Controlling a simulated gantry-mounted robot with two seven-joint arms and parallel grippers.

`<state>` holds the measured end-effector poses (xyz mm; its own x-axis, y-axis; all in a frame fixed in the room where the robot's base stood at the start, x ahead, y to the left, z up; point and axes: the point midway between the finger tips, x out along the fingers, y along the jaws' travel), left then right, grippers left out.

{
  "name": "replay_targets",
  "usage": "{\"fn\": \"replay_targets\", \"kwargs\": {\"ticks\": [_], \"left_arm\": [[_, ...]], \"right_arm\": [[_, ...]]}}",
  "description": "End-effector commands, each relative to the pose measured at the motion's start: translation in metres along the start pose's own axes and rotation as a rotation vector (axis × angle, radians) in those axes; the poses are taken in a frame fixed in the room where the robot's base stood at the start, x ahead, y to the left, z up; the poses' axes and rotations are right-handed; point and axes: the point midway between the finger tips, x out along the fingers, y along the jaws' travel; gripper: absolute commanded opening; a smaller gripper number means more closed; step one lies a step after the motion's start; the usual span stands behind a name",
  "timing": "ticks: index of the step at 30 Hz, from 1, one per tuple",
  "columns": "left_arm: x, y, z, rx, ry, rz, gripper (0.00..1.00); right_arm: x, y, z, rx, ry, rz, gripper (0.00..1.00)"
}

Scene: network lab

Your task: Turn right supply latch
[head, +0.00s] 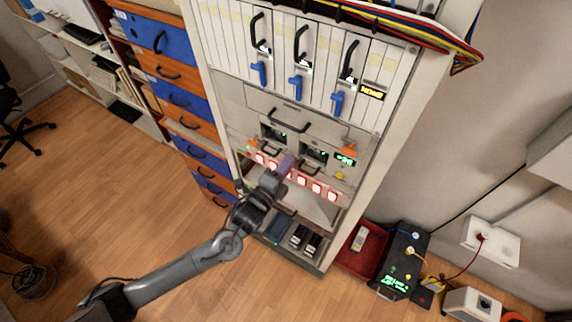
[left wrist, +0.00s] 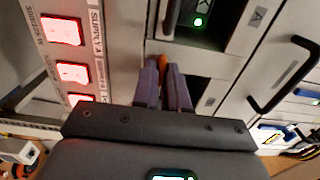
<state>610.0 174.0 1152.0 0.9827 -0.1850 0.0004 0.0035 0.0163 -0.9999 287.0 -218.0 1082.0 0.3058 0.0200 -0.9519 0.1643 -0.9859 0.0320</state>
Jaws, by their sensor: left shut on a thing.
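My left gripper (head: 288,164) reaches the rack from the lower left, between the two small supply units. It also shows in the left wrist view (left wrist: 163,85), with its purple fingers close together. A piece of the orange right supply latch (left wrist: 162,62) shows between the fingers, and they are shut on it. Most of the latch is hidden by the fingers, so its angle cannot be told. The right supply unit (head: 314,153) has a dark face with green lights. The left supply unit (head: 273,132) has an orange latch (head: 253,143) beside it. My right gripper is not in view.
A row of lit red switches (head: 302,180) runs just below the units. Another orange part (head: 348,150) sits to the right beside a green display. A black handle (head: 289,122) sticks out above. Blue levers (head: 297,86) hang higher up.

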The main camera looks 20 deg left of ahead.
Motion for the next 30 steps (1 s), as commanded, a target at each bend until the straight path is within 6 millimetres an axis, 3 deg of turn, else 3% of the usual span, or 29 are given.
{"fn": "replay_targets", "kwargs": {"ticks": [5, 6, 11, 22, 30], "left_arm": [[0.000, 0.000, 0.000, 0.000, 0.000, 0.000, 0.00], [0.000, 0.000, 0.000, 0.000, 0.000, 0.000, 0.14], [0.000, 0.000, 0.000, -0.001, 0.000, 0.000, 0.35], [-0.004, 0.001, 0.000, -0.002, 0.000, 0.001, 0.35], [-0.041, 0.003, 0.000, -0.002, 0.001, 0.003, 0.35]], "right_arm": [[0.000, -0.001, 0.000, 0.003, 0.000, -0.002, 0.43], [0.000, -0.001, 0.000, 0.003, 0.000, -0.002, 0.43], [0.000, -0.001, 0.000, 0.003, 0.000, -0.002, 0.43], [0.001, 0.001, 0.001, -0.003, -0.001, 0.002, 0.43], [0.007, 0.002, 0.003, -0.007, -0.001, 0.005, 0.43]]}}
